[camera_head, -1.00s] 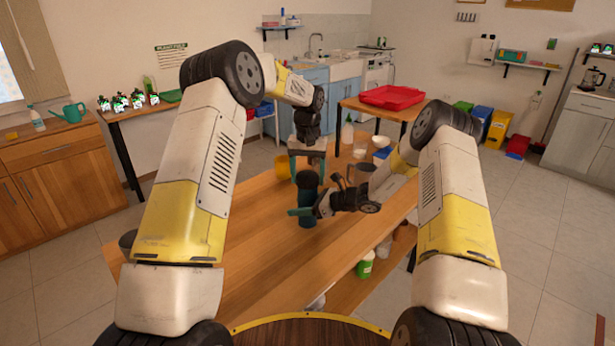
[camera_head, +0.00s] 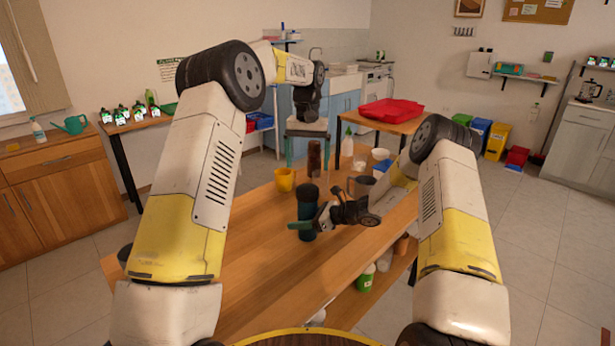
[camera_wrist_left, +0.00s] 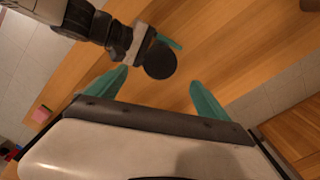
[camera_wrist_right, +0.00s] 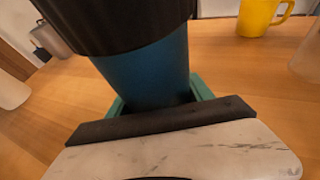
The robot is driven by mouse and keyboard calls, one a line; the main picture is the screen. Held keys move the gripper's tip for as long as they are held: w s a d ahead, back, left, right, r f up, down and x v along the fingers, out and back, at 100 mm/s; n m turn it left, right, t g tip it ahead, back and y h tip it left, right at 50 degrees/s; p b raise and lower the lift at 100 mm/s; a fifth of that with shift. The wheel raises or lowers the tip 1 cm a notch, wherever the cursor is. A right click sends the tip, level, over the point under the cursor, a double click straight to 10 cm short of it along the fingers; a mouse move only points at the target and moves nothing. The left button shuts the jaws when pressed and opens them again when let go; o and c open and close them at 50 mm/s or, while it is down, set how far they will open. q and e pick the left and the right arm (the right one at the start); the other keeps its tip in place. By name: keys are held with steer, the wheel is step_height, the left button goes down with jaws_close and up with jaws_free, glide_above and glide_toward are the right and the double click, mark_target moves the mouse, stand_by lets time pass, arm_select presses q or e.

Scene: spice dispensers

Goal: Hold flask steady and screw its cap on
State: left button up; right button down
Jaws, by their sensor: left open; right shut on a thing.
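The flask (camera_head: 308,222) is a blue cylinder standing upright on the wooden table. Its wide black cap (camera_head: 308,194) sits on top; I cannot tell how tightly it is screwed. The cap shows from above as a dark disc in the left wrist view (camera_wrist_left: 160,60) and looms large in the right wrist view (camera_wrist_right: 120,22). My right gripper (camera_head: 307,225) is shut around the blue body (camera_wrist_right: 150,75), below the cap. My left gripper (camera_head: 307,144) is open and empty, raised above and beyond the flask, with its green fingers apart and clear of the cap.
A yellow mug (camera_head: 284,180) and a brown cylinder (camera_head: 314,157) stand behind the flask.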

steer(key=shift+c, duration=1.6)
jaws_free()
arm_select(q)
step_height(320, 180, up, 2)
arm_select(e)
steer(key=v, duration=0.7)
steer(key=shift+s+d+r, duration=0.1)
steer(key=shift+s+d, duration=0.05)
steer(key=shift+d, duration=0.2)
